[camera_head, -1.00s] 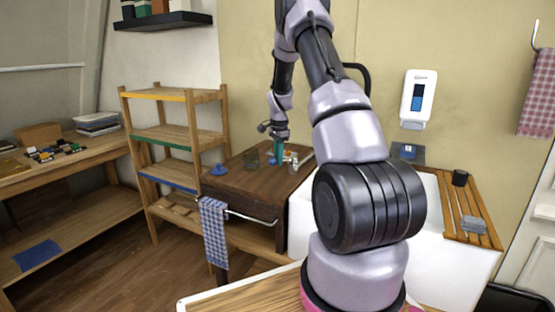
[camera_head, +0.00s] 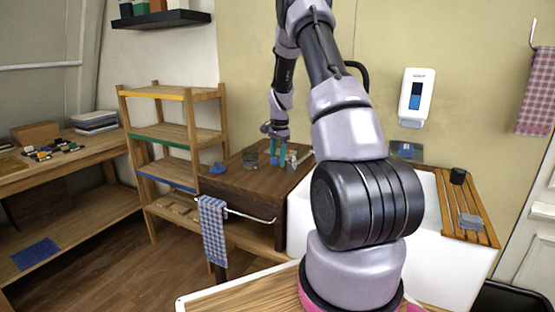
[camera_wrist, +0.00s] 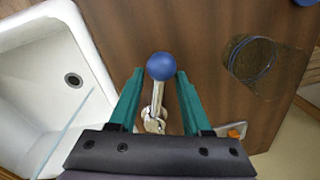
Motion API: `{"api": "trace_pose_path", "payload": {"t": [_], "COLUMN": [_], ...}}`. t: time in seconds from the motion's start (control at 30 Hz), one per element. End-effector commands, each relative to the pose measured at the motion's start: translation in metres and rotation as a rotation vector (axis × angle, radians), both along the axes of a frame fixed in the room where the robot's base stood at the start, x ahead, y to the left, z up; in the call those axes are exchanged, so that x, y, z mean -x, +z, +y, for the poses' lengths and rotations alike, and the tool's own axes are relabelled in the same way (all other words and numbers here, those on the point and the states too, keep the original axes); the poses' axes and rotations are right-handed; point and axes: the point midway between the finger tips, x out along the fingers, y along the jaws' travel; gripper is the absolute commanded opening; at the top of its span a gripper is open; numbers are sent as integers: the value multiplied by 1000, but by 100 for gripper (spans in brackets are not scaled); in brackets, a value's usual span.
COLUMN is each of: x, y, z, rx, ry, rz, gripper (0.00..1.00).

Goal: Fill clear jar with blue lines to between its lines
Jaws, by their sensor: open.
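The clear jar with blue lines (camera_wrist: 262,58) stands on the dark wooden counter, right of my gripper in the wrist view. It looks see-through, with blue rings; I cannot make out any contents. In the head view the jar (camera_head: 250,157) is small, left of my gripper (camera_head: 279,152). My gripper (camera_wrist: 160,74) is open, its teal fingers on either side of a blue ball knob (camera_wrist: 160,66) on a metal lever (camera_wrist: 155,105). Gaps show between the fingers and the knob. In the head view the metal tap (camera_head: 293,160) is just right of the fingers.
A white sink (camera_wrist: 48,62) lies left in the wrist view. A blue object (camera_head: 217,168) sits on the counter (camera_head: 240,186) left of the jar. A checked towel (camera_head: 213,230) hangs in front. A wooden shelf rack (camera_head: 175,135) stands left, and a soap dispenser (camera_head: 416,97) is on the wall.

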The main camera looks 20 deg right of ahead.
Motion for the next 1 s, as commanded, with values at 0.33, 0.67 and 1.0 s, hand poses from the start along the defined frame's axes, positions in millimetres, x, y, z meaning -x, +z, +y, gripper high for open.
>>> {"api": "trace_pose_path", "payload": {"t": [0.33,0.67,1.0], "x": [2,6,6], "y": [50,101,107], "z": [-2,-2,-2], "rx": [2,0,-1], "ry": [1,0,0], "rz": [-5,-1,1], "gripper": [48,48,48]}}
